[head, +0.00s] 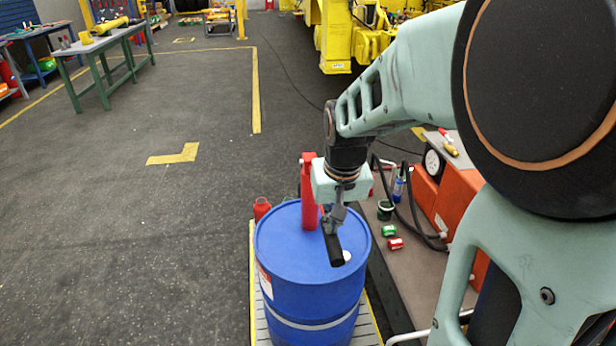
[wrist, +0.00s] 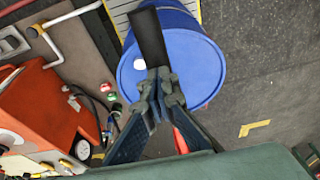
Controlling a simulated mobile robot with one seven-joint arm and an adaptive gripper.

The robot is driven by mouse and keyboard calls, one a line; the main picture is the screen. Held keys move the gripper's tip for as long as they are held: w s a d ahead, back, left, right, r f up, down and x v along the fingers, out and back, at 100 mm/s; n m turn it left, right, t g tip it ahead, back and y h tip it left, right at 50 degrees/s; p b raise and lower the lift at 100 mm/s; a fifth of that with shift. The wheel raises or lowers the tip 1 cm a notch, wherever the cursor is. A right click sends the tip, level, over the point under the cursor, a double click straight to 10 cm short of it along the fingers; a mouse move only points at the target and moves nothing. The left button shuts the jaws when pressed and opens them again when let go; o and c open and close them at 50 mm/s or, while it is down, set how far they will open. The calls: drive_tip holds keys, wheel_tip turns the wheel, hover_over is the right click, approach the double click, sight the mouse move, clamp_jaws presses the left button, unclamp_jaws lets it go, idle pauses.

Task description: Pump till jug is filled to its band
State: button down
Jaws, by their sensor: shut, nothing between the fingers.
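A blue drum (head: 305,270) stands upright in the head view and also shows in the wrist view (wrist: 190,45). A red pump body (head: 308,190) rises at the drum's far side. A black bar, which looks like the pump's handle (head: 332,246), lies over the drum top; it also shows in the wrist view (wrist: 149,35). My gripper (head: 331,220) is shut and empty, its fingertips (wrist: 159,78) at the near end of the bar. I cannot tell whether they touch it.
A red bottle (head: 262,208) stands behind the drum. Green (head: 389,230) and red (head: 395,244) cans sit on the grey surface to the right. An orange machine (head: 450,205) with black hoses stands beyond. The floor on the left is clear up to a workbench (head: 100,45).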

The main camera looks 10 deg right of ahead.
drive_tip(key=x, duration=0.1)
drive_tip(key=b+x, duration=0.1)
drive_tip(key=shift+s+f, duration=0.25)
drive_tip(key=shift+f, duration=0.2)
drive_tip(key=w+p+v, duration=0.2)
drive_tip(key=p+v, duration=0.5)
drive_tip(key=v, duration=0.2)
drive_tip(key=w+r+p+v, duration=0.1)
drive_tip(key=w+p+v, duration=0.1)
drive_tip(key=p+v, duration=0.5)
drive_tip(key=v, duration=0.3)
drive_tip(key=shift+w+r+p, duration=0.25)
drive_tip(key=shift+r+p, duration=0.05)
drive_tip(key=shift+p, duration=0.1)
